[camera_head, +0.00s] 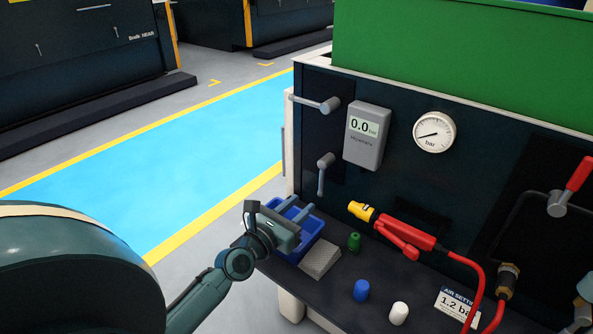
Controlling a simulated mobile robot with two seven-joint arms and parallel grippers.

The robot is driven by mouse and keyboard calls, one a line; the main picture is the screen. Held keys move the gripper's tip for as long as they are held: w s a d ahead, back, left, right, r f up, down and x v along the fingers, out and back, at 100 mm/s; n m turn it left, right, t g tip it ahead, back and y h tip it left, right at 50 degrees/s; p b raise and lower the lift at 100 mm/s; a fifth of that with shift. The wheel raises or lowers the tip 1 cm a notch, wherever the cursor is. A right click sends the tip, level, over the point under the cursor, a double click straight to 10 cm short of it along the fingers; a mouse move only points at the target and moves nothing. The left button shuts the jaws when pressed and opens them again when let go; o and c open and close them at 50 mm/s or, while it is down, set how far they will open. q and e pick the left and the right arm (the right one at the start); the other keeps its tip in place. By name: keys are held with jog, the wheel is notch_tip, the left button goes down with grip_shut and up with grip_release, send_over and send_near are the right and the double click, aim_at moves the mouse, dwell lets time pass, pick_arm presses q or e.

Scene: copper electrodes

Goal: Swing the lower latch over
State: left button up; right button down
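The lower latch (324,172) is a grey metal handle on the dark panel at the left of the machine front. Its bar hangs straight down from a round pivot. The upper latch (318,104) sits above it, with its bar pointing left. My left gripper (295,208) is in front of and below the lower latch, over a blue bin. Its two fingers are apart with nothing seen between them, and it does not touch the latch. At the lower right edge a small greenish part, probably of my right arm, shows; its fingers cannot be made out.
A dark shelf (335,290) below the panel holds the blue bin (308,233), a grey block (320,258), a green piece (354,242), blue and white caps, and a red hose tool (405,236).

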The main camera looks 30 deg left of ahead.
aim_at(319, 189)
pick_arm(q)
jog(key=shift+w+d+b, duration=0.15)
jog(key=shift+w+b, duration=0.05)
jog(key=shift+w, duration=1.55)
jog(key=shift+w+d+b, duration=0.15)
jog(key=shift+w+b, duration=0.05)
jog(key=shift+w, duration=1.5)
jog(key=shift+w, duration=0.3)
jog(key=shift+c, duration=0.3)
grip_shut()
